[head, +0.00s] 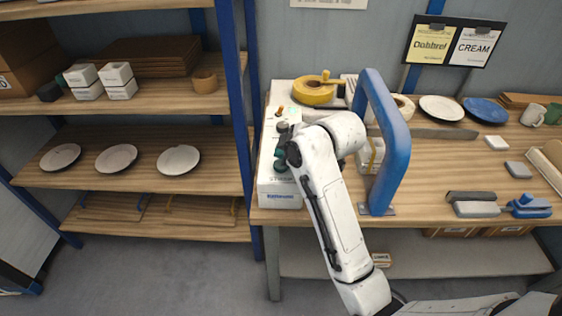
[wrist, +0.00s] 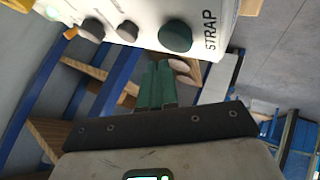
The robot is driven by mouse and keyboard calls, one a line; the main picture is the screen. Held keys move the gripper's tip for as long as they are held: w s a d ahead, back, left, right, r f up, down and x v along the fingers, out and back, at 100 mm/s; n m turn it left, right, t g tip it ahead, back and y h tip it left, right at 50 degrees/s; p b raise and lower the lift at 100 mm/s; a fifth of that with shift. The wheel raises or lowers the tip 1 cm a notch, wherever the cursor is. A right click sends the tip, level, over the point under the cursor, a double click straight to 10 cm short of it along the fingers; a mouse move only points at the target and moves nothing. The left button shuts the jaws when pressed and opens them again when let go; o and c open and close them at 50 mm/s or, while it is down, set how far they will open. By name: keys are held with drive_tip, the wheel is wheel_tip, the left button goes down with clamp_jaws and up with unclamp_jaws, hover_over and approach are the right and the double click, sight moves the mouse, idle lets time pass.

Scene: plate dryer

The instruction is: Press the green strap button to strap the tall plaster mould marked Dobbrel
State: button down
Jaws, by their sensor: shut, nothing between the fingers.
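The white strapping machine (head: 279,190) stands at the left end of the bench. In the wrist view its panel (wrist: 145,12) carries a dark green round button (wrist: 175,37) beside the word STRAP. My gripper (wrist: 158,66) is shut and empty, its green fingertips just below the button in the picture; whether they touch it I cannot tell. In the head view my gripper (head: 281,160) is at the machine's front, partly hidden by my arm. A pale block with a yellow band (head: 372,154) stands by the blue arch (head: 388,140), partly hidden; I cannot read a mark on it.
Plates (head: 441,108), grey blocks (head: 476,208) and a blue tool (head: 529,206) lie on the bench to the right. A blue-framed shelf rack (head: 240,100) is close on the left. A sign (head: 446,42) reads Dobbrel and CREAM.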

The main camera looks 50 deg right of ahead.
drive_tip(key=shift+r+p, duration=2.3)
drive_tip(key=shift+r, duration=0.1)
drive_tip(key=shift+s+a+f, duration=0.1)
drive_tip(key=shift+a+f, duration=0.1)
drive_tip(key=shift+f, duration=0.1)
drive_tip(key=s+a+f+m+g+y+b, duration=0.1)
drive_tip(key=s+a+f+m+g, duration=0.1)
drive_tip(key=s+a+f, duration=0.3)
drive_tip(key=s+a+f+m+g+b, duration=0.1)
drive_tip(key=s+a+f, duration=0.3)
drive_tip(key=f, duration=0.3)
drive_tip(key=s+a+f+m+g+b, duration=0.1)
drive_tip(key=s+a+f+m+g, duration=0.1)
drive_tip(key=s+f, duration=0.3)
drive_tip(key=s+a+f+m+g, duration=0.2)
drive_tip(key=s+a+f+g, duration=0.1)
drive_tip(key=s, duration=0.8)
drive_tip(key=shift+s+f+m+b, duration=0.2)
drive_tip(key=shift+f+m+b, duration=0.15)
drive_tip(key=shift+f, duration=0.5)
drive_tip(key=shift+a, duration=0.15)
